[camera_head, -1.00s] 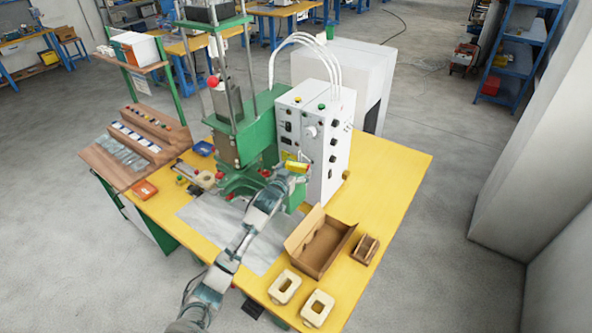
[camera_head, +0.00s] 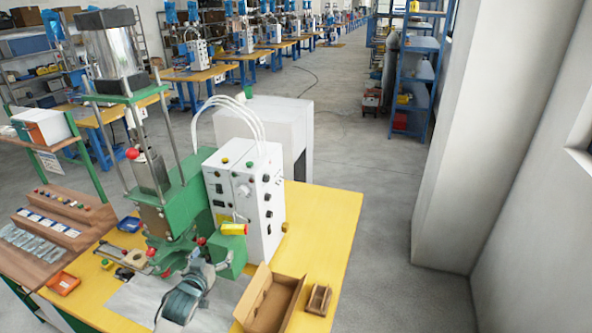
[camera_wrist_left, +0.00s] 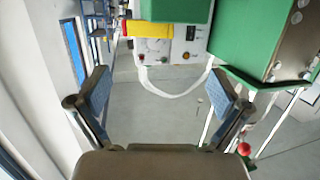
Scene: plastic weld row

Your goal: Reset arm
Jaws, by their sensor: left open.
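My left gripper (camera_head: 205,265) is in front of the green welding press (camera_head: 185,205), low in the head view. In the left wrist view the same gripper (camera_wrist_left: 160,95) has its two blue-padded fingers wide apart with nothing between them. Past the fingers, that view shows the white control box (camera_wrist_left: 190,48), a yellow piece with a red end (camera_wrist_left: 155,29) and green machine parts. My right gripper is in neither view.
The yellow table (camera_head: 325,215) carries the press, the white control box (camera_head: 250,190), an open cardboard box (camera_head: 270,300) and a small brown holder (camera_head: 319,299). A wooden rack (camera_head: 50,232) stands at the left. Bare floor (camera_head: 370,200) lies right of the table.

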